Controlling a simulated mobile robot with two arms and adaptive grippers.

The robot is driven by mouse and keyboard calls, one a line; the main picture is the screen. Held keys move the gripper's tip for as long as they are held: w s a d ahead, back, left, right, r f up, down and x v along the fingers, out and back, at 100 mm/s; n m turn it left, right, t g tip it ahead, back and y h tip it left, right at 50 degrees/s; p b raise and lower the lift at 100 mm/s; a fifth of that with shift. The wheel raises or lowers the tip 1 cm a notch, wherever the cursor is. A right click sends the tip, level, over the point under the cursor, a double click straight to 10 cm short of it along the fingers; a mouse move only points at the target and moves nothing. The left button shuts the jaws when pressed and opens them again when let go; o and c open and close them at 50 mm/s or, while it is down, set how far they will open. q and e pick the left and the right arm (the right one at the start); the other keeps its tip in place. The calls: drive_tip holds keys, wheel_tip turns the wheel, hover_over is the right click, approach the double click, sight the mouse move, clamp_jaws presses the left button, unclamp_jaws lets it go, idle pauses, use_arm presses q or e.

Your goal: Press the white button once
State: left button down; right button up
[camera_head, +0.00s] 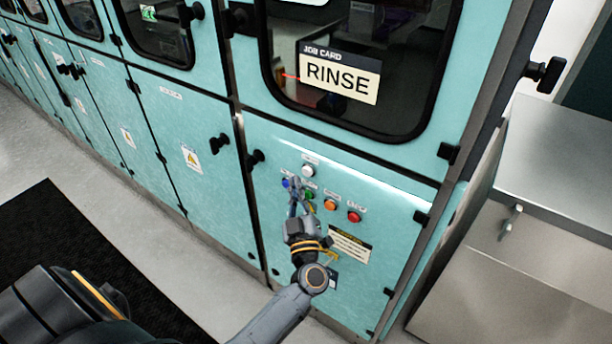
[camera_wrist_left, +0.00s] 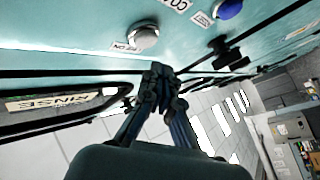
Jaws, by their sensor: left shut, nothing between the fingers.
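The white button (camera_head: 307,171) is a round knob at the top of the button group on the teal cabinet's lower door. It also shows large and pale, with a metal rim, in the left wrist view (camera_wrist_left: 146,37). My left gripper (camera_head: 295,184) is shut and empty, its fingertips just below and left of the white button in the head view. In the left wrist view the closed fingertips (camera_wrist_left: 160,76) lie a little below the button, apart from it in the picture. I cannot tell their exact distance from the panel. My right gripper is not in view.
A blue button (camera_head: 286,183), a green button (camera_head: 309,195), an orange button (camera_head: 330,204) and a red button (camera_head: 354,216) sit close by. A window with a RINSE card (camera_head: 340,78) is above. Black door handles (camera_head: 255,157) stick out left. A metal cabinet (camera_head: 555,170) stands right.

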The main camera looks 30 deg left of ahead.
use_arm(q)
drive_tip(key=shift+w+d, duration=0.1)
drive_tip(key=shift+w, duration=0.5)
idle(1.1)
drive_tip(key=shift+w, duration=0.4)
drive_tip(key=shift+w, duration=0.45)
idle(0.5)
drive_tip(key=shift+r, duration=0.1)
drive_tip(key=shift+s+p, duration=0.5)
drive_tip(key=shift+s, duration=0.35)
